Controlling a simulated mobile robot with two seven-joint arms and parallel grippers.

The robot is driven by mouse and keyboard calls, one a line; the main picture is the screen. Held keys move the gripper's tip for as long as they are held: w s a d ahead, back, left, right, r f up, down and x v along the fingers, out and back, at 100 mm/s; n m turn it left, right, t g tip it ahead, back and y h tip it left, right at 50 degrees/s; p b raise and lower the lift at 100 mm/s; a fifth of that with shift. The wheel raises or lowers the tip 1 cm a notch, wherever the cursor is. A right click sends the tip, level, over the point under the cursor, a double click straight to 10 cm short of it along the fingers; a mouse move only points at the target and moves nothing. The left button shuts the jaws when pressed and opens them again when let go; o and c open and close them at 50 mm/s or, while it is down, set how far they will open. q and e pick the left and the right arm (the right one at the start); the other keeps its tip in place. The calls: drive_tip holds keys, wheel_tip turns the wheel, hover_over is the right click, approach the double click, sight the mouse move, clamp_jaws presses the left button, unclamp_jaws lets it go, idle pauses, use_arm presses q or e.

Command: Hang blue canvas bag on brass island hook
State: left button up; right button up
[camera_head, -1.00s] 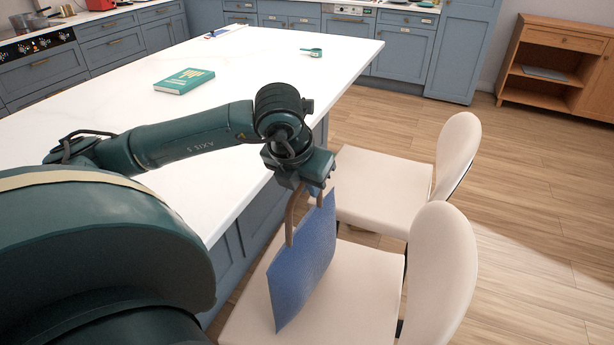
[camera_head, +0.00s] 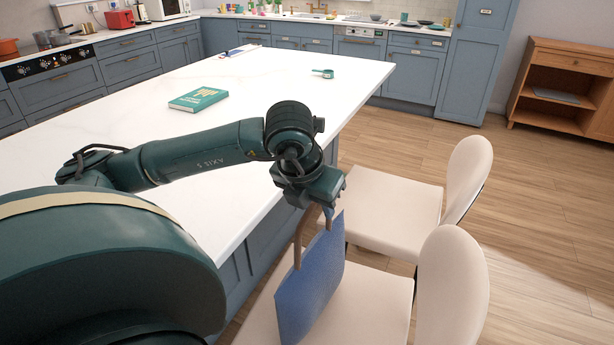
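The blue canvas bag (camera_head: 312,280) hangs by its brown handles from my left gripper (camera_head: 322,212). My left gripper is closed around the top of the handles. The bag hangs upright in front of the side of the white-topped island (camera_head: 255,243), above or against the nearer cream chair seat; I cannot tell whether it touches. The brass island hook does not show in this view. My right gripper is not in view.
Two cream chairs (camera_head: 455,285) (camera_head: 468,180) stand along the island's right side, close to the bag. A green book (camera_head: 198,99) and a green scoop (camera_head: 323,73) lie on the island top. Wooden floor to the right is clear, up to a wooden cabinet (camera_head: 565,85).

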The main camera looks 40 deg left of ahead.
use_arm(q)
drive_tip(key=v, duration=1.1)
drive_tip(key=shift+s+r, duration=0.3)
